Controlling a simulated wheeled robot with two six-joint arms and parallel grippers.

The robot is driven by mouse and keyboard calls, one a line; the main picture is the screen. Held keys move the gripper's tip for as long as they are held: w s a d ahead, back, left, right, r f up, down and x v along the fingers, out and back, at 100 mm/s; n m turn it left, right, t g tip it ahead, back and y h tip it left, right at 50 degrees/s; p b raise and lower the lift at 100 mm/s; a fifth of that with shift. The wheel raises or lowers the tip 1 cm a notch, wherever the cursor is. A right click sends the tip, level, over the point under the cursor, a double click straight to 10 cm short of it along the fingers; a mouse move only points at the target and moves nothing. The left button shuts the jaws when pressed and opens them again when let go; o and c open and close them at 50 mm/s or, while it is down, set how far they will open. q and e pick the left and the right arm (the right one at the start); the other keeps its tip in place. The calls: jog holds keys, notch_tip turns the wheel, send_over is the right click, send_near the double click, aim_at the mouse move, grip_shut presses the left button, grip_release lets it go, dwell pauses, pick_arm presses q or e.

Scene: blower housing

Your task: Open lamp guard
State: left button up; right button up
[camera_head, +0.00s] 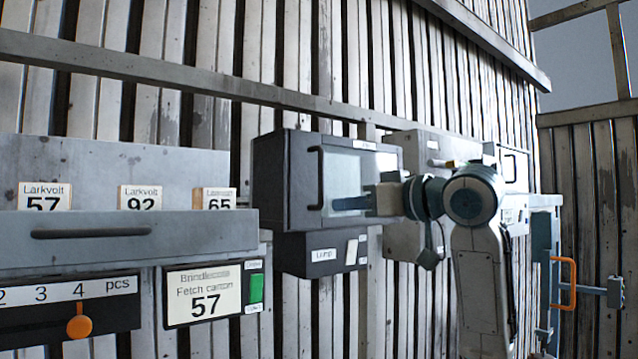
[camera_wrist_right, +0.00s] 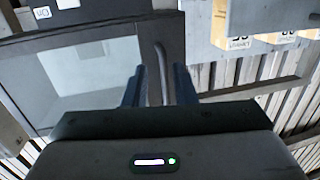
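The lamp guard (camera_head: 281,182) is a dark box with a pale window and a dark bar handle (camera_head: 316,178) on its front. It looks shut. A dark box labelled "Lamp" (camera_head: 323,254) sits just below it. My right gripper (camera_head: 338,203) is in front of the window, its fingers pointing left toward the handle's lower part. In the right wrist view the guard (camera_wrist_right: 85,75) fills the left side. The handle (camera_wrist_right: 162,62) lines up with the gap between the open fingers (camera_wrist_right: 160,88). Whether they touch it cannot be told. My left gripper is not in view.
A grey shelf (camera_head: 130,236) with numbered Larkvolt cards stands at left, above a panel with an orange knob (camera_head: 79,326) and a "Fetch carton 57" sign (camera_head: 203,294). Grey boxes are on the wall behind my right arm. An orange handle (camera_head: 571,283) is at far right.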

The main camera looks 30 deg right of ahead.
aim_at(323, 175)
jog(key=s+r, duration=0.4)
jog(key=r, duration=0.1)
jog(key=shift+t+y, duration=0.3)
jog(key=shift+t, duration=0.1)
jog(key=p+x, duration=0.1)
jog(key=x, duration=0.2)
jog(key=p+x, duration=0.2)
jog(key=x, duration=0.1)
jog(key=p+x, duration=0.2)
jog(key=x, duration=0.1)
jog(key=shift+w+d, duration=0.3)
jog(key=shift+d, duration=0.05)
jog(key=shift+w+a+f+p, duration=0.15)
jog(key=shift+w+p, duration=0.4)
jog(key=shift+w, duration=0.15)
jog(key=shift+c, duration=0.3)
grip_shut()
